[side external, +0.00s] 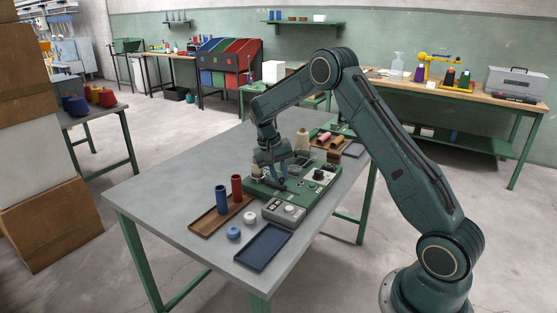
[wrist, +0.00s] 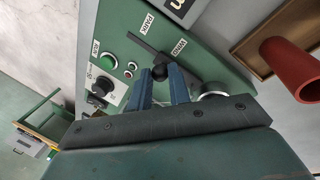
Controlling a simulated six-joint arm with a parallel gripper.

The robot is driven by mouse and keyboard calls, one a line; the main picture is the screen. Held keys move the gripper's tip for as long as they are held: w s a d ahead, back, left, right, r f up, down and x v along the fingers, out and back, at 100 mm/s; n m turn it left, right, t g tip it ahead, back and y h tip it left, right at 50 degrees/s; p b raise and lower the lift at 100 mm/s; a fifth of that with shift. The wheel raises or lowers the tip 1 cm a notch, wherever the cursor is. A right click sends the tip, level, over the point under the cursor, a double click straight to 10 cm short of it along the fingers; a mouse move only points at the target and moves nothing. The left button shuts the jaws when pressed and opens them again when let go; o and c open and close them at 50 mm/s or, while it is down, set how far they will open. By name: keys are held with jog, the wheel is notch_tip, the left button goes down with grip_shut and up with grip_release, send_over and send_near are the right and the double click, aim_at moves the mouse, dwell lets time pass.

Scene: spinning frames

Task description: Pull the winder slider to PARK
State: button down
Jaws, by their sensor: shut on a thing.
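The winder slider has a round black knob (wrist: 160,73), seen in the wrist view between my fingertips. My gripper (wrist: 161,79) is shut on this knob with its two blue fingers. A dark slot (wrist: 145,47) runs up and left from the knob on the green panel (wrist: 205,52). The WIND label (wrist: 180,46) is near the knob's end; the PARK label (wrist: 149,23) is farther along, towards the slot's other end. In the side view my gripper (side external: 278,182) is low over the green panel (side external: 304,194), and the knob is hidden there.
A silver-rimmed knob (wrist: 212,89) is close right. A brown tray (side external: 208,222) with red and blue tubes and a blue tray (side external: 264,246) stand nearby.

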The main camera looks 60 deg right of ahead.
jog(key=shift+s, duration=2.75)
jog(key=c, duration=1.3)
grip_release()
jog(key=shift+r, duration=0.1)
jog(key=shift+w+a+r, duration=0.1)
jog(key=shift+w+r, duration=0.05)
jog(key=shift+r, duration=0.3)
jog(key=v, duration=1.2)
jog(key=shift+r, duration=0.4)
